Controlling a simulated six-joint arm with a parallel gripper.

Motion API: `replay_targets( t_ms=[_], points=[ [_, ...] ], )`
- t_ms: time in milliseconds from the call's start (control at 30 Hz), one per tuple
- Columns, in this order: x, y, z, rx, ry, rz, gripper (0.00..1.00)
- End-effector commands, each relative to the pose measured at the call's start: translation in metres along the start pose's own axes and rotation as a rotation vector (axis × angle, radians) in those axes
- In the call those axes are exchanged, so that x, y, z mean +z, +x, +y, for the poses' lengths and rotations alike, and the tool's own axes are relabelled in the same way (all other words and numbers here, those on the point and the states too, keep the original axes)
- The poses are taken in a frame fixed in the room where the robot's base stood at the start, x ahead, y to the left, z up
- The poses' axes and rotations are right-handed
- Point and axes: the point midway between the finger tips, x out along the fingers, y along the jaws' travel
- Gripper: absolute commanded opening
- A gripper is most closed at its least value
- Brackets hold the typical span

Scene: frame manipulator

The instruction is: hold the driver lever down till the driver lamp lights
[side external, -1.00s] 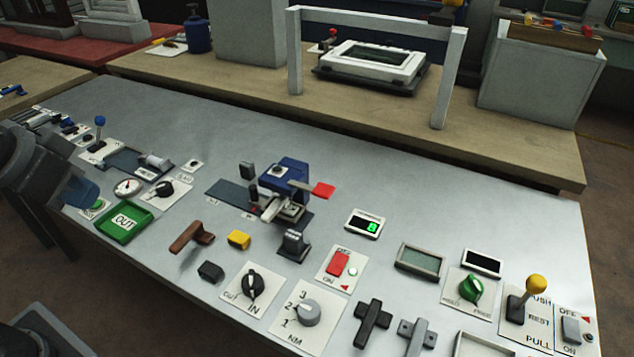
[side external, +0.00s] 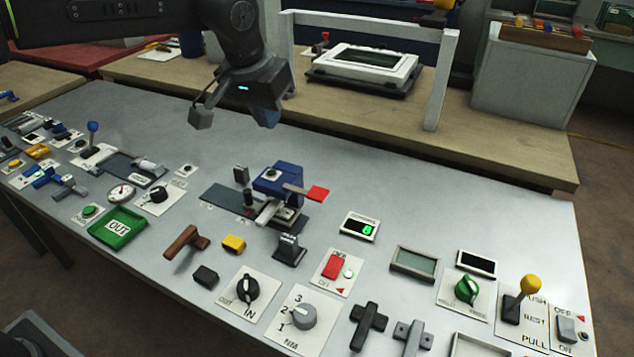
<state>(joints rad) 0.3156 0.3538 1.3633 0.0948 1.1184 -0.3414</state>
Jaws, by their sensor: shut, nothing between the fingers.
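My gripper (side external: 266,118) hangs in the air above the back of the grey panel, shut and empty, clear of every control. Below it is a blue device (side external: 277,181) with a red-tipped lever (side external: 316,193) sticking out to the right. A yellow-knobbed lever (side external: 529,287) stands upright at the right, by PUSH, REST and PULL labels. A blue-knobbed lever (side external: 92,133) stands at the far left. I cannot tell from the labels which is the driver lever. A small green lamp (side external: 349,274) beside the red switch (side external: 333,266) looks lit; its label is not readable as driver.
The grey panel (side external: 400,190) is bare along its back. A green OUT tray (side external: 118,227), a brown handle (side external: 187,241), a yellow block (side external: 233,244), dials and dark handles crowd the front. A white frame (side external: 447,80) stands on the bench behind.

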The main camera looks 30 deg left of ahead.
Motion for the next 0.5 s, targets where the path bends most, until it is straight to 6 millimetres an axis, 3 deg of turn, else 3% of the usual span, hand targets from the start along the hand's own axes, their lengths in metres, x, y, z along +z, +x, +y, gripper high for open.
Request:
replay_targets(
  t_ms=[100,233,500],
  points=[
    [-0.014,0.025,0.024,-0.006,0.003,-0.017,0.00],
    [-0.023,0.043,0.041,-0.010,0.001,-0.026,0.00],
    [-0.028,0.055,0.052,-0.013,-0.002,-0.031,0.00]
  ],
)
